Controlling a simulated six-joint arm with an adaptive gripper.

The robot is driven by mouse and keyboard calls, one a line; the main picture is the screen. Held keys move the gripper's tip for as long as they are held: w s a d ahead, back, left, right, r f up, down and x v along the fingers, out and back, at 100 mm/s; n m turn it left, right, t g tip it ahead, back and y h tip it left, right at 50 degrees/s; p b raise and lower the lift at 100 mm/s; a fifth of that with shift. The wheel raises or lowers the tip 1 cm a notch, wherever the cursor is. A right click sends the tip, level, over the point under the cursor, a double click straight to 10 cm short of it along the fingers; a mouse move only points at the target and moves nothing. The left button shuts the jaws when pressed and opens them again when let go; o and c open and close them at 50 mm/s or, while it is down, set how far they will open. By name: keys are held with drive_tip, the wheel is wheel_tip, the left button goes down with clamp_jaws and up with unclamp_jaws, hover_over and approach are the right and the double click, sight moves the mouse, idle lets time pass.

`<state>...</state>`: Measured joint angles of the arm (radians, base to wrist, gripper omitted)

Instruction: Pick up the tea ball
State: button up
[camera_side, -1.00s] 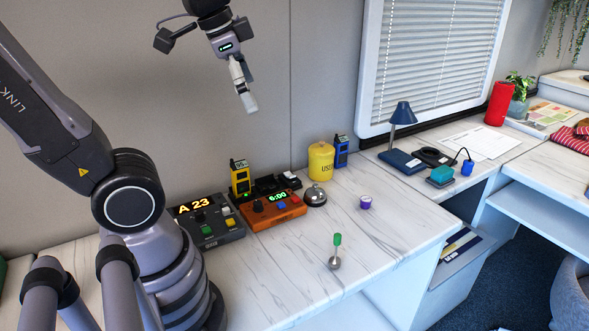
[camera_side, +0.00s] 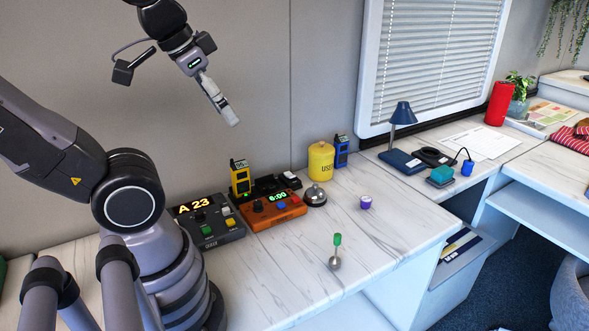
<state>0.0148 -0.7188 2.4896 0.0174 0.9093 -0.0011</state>
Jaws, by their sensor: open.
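The tea ball (camera_side: 335,262) is a small silver ball with a thin stem and a green handle end (camera_side: 337,239).
A grey "A 23" box (camera_side: 208,224), an orange clock box (camera_side: 272,209), a silver bell (camera_side: 315,195), a yellow canister (camera_side: 321,161) and a purple-and-white round item (camera_side: 366,202) stand behind the tea ball. The counter (camera_side: 400,237) around it is clear.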

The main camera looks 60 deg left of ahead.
drive_tip(key=w+d+f+m+g+y, duration=0.5)
drive_tip(key=w+f+m+g+y, duration=0.35)
drive_tip(key=w+f, duration=0.45)
drive_tip(key=w+d+f+m+t+y, duration=0.2)
drive_tip(key=d+f+m+t+y, duration=0.25)
drive_tip(key=f+m, duration=0.35)
drive_tip(key=m+t+y, duration=0.2)
drive_tip(key=m+t, duration=0.6)
approach(338, 244)
drive_tip(key=x, duration=0.5)
drive_tip(key=shift+a+f, duration=0.15)
drive_tip(key=shift+a, duration=0.05)
drive_tip(key=shift+x, duration=2.75)
drive_tip(key=shift+c, duration=0.2)
clamp_jaws()
